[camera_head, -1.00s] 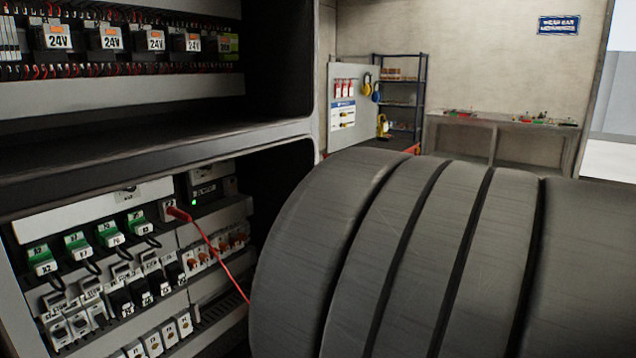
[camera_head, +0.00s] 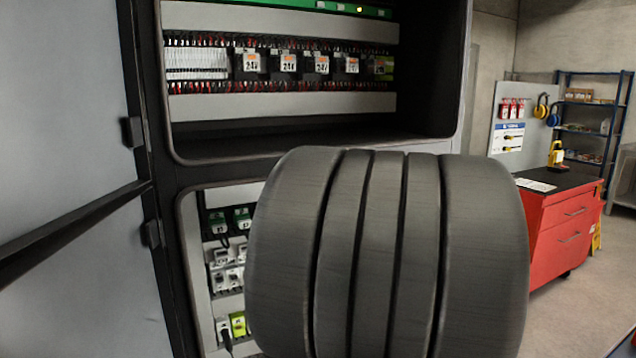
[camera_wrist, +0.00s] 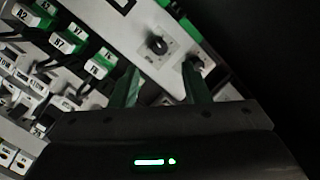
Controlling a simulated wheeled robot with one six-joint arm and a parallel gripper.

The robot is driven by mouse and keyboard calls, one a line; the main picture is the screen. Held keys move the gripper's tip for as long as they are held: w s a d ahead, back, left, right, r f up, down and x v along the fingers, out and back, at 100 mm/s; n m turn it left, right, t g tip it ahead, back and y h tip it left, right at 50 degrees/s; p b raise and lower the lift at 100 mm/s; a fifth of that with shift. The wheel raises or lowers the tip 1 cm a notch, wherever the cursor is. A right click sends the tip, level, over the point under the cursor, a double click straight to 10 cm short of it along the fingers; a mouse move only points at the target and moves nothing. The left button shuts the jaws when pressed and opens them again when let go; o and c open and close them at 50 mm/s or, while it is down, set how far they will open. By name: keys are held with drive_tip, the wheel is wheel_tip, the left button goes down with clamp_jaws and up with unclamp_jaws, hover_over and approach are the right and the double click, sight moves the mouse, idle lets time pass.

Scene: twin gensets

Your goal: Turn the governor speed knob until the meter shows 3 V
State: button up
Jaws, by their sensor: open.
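In the wrist view a small black round knob (camera_wrist: 157,45) sits on a light panel plate, just beyond the gap between my fingertips. A second dark knob or fitting (camera_wrist: 194,63) is close by the right fingertip. I cannot read which is the governor speed knob. My gripper (camera_wrist: 160,72) is open, its two greenish fingers apart with nothing visible between them. Whether a finger touches the panel is unclear. No meter reading can be made out. In the head view my large grey arm link hides my gripper and most of the lower cabinet bay.
Green labelled terminals (camera_wrist: 73,42) run left of the knobs. An upper bay (camera_head: 280,107) holds 24V relays. An open grey cabinet door (camera_head: 60,150) stands at the left. A red tool cabinet (camera_head: 560,222) is at the right, with open floor beside it.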

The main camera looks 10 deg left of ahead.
drive_tip(key=p+x, duration=0.1)
drive_tip(key=x, duration=0.6)
drive_tip(key=shift+w+a+r, duration=0.1)
clamp_jaws()
